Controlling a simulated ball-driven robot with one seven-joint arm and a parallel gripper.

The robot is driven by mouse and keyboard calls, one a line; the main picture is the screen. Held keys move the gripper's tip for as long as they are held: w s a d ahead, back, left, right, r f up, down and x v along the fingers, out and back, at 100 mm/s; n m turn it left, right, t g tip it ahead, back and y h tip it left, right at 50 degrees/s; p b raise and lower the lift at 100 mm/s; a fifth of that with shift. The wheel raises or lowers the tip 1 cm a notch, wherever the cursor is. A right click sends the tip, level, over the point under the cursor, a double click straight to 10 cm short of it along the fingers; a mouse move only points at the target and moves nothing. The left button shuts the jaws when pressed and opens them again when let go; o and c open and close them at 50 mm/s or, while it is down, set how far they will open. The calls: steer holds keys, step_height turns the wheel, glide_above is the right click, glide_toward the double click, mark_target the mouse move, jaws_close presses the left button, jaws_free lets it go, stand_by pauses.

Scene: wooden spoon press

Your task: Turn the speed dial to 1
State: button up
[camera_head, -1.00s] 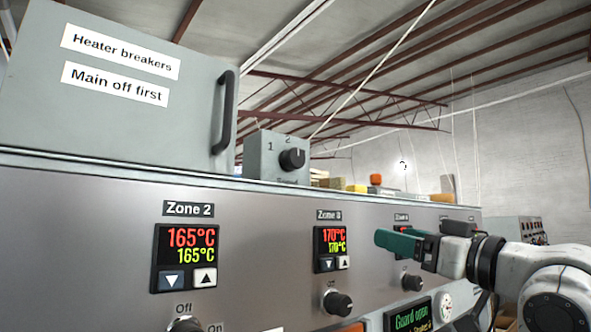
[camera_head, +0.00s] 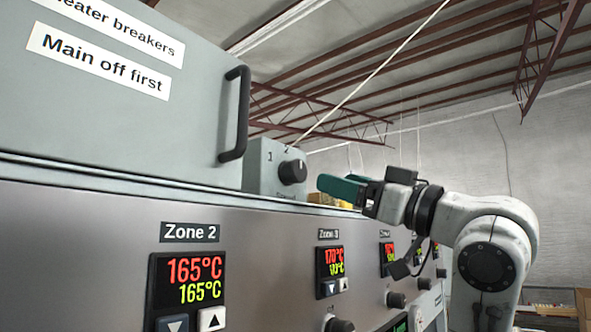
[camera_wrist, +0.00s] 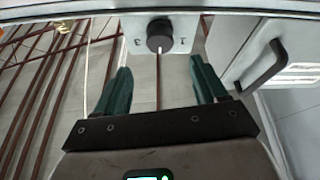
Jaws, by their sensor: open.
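The speed dial is a round black knob (camera_head: 293,172) on a small grey box (camera_head: 262,165) on top of the panel. The digits 1 and 2 show on the box in the head view. In the wrist view the knob (camera_wrist: 160,36) is at the top centre, with a white mark on its lower side between two side digits. That mark seems to point at 2. My gripper (camera_head: 322,183) has green fingers and is just right of the knob in the head view. In the wrist view my gripper (camera_wrist: 160,64) is open and empty, its fingers spread either side of the knob's line, apart from it.
A large grey breaker box (camera_head: 120,90) with a black handle (camera_head: 235,113) stands left of the dial box. The front panel below carries temperature displays (camera_head: 188,280) and small black knobs (camera_head: 340,325). Some yellowish items lie behind the dial box. Space above the dial is open.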

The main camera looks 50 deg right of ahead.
mark_target(301, 171)
steer(key=p+x, duration=0.3)
steer(key=x, duration=0.6)
steer(key=shift+w, duration=0.15)
steer(key=c, duration=1.1)
